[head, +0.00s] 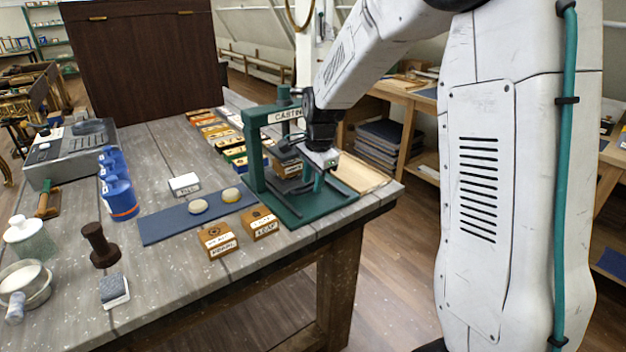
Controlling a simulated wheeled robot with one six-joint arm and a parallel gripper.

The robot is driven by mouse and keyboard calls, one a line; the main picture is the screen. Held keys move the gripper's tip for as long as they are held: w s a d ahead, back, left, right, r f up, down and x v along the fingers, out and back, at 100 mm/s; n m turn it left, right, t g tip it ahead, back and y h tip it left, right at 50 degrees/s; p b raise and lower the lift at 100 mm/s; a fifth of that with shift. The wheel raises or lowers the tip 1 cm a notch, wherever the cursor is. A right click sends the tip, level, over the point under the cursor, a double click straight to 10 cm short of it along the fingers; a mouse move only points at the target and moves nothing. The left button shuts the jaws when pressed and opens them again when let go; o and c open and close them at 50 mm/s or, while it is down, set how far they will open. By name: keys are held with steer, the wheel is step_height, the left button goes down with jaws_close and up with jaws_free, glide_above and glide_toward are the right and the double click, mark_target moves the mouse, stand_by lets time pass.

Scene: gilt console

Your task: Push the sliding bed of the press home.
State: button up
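The press (252,150) is a dark green frame with a sign reading "CASTING" and a green base plate, near the table's right front corner. Inside the frame are a dark plate and stacked pale and brown layers (287,168); which part is the sliding bed is hard to tell. A flat light wooden board (362,173) lies just right of the press. My gripper (320,180) points down at the right side of the press, over or beside its base. Its fingers are small and blend with the green parts, so their opening and any contact cannot be made out.
Two labelled wooden blocks (217,240) stand in front of the press. A blue mat (165,224) with two pale discs lies to its left. Rows of coloured boxes (215,130) stand behind.

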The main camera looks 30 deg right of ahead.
step_height(320, 180, up, 8)
steer(key=s, duration=0.1)
steer(key=shift+s+d+f, duration=0.15)
steer(key=shift+s, duration=0.05)
stand_by(0.6)
steer(key=s+a+r+n, duration=0.1)
steer(key=s+a+n, duration=0.2)
steer(key=s+n, duration=0.5)
steer(key=s+a+r+n, duration=0.2)
steer(key=s+n, duration=0.6)
steer(key=s, duration=1.7)
steer(key=shift+a+r+g, duration=0.25)
steer(key=shift+a+g, duration=0.15)
steer(key=shift+a, duration=0.1)
